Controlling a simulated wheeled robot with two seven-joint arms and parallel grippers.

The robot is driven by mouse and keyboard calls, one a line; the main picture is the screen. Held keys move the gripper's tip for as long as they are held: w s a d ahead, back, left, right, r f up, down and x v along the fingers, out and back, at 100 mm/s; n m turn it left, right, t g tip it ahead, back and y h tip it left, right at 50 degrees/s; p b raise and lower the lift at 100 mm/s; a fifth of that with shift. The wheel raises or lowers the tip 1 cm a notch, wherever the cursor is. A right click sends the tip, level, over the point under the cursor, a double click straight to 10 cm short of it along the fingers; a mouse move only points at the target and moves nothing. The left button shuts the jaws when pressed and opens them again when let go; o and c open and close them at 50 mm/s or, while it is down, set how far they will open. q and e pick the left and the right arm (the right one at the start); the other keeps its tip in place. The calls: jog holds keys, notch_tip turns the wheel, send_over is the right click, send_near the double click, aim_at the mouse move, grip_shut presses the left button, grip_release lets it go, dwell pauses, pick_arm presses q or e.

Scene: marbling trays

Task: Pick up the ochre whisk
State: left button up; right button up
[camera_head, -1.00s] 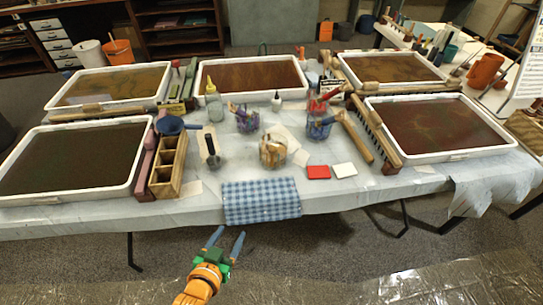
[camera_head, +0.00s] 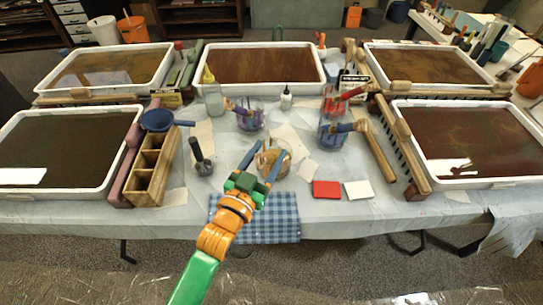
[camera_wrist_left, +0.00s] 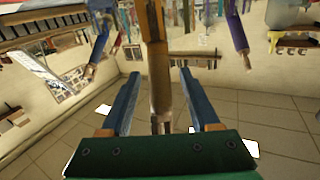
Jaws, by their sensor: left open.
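My left gripper (camera_head: 267,154) reaches in over the front edge of the table. It is open, with its two blue fingers on either side of a clear jar (camera_head: 272,166) holding tan-ochre tools. In the left wrist view an ochre-brown handle (camera_wrist_left: 158,70) stands between the open fingers of this gripper (camera_wrist_left: 158,85), with room on both sides. It looks like the ochre whisk, but its wire end is not clear. The fingers hide part of the jar in the head view. My right gripper is not in view.
Jars of tools (camera_head: 333,130), a squeeze bottle (camera_head: 212,98) and a dark upright tool (camera_head: 201,158) stand nearby. A blue checked cloth (camera_head: 282,217) lies in front. Red (camera_head: 326,189) and white (camera_head: 358,190) blocks lie at the right. Large filled trays (camera_head: 12,124) surround the middle.

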pick_arm(q)
jog(key=shift+x, duration=0.95)
jog(key=shift+s, duration=0.15)
jog(key=shift+c, duration=0.4)
grip_shut()
